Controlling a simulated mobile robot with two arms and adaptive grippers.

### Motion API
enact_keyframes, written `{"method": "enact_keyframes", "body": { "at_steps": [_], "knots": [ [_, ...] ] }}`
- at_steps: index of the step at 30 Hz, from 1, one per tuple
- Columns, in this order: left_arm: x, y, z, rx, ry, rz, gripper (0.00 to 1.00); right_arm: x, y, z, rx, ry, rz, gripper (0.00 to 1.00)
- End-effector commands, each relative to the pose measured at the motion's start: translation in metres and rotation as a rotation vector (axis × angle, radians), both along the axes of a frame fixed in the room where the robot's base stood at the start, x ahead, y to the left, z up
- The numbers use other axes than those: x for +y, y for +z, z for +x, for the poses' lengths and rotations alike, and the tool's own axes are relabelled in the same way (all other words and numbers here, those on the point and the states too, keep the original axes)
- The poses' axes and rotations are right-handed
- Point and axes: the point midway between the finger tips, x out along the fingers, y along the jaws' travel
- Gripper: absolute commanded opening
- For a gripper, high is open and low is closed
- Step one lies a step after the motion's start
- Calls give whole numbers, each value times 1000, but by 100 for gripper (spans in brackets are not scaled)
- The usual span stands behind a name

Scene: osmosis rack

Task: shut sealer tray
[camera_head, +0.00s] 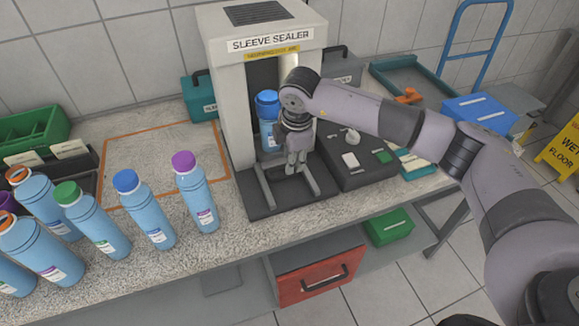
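The sleeve sealer (228,77) is a tall pale machine at the back of the counter. Its dark tray (262,205) sticks out at the front, with two raised side rails. A blue bottle with a blue cap (267,108) stands upright inside the sealer opening, partly hidden by my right arm. My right gripper (297,172) points down over the tray, between the rails and in front of the bottle. Its fingers look close together, but their gap is unclear. I cannot tell whether it touches the tray. My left gripper is not in view.
Several blue bottles with coloured caps (145,210) stand at the left, beside an empty orange-outlined area (160,160). A dark control box (352,178) adjoins the tray's right side. A red drawer (318,279) is below the counter. A yellow floor sign (563,153) stands far right.

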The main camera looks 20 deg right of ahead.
Motion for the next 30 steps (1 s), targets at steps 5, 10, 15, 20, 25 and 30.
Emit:
{"method": "enact_keyframes", "body": {
  "at_steps": [5, 10, 15, 20, 25, 30],
  "knots": [
    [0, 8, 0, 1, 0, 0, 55, 0, -33, 6, 3, 1, 0, 31],
    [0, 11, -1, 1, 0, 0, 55, 1, -54, 11, 2, 0, 1, 31],
    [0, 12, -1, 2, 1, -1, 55, 0, -62, 12, 1, 1, 0, 31],
    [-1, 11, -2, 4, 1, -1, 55, 1, -63, 12, 0, 1, 1, 31],
    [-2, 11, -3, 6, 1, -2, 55, 1, -63, 12, 0, 1, 1, 25],
    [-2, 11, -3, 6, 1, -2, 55, 1, -62, 12, 0, 1, 1, 14]
  ]
}}
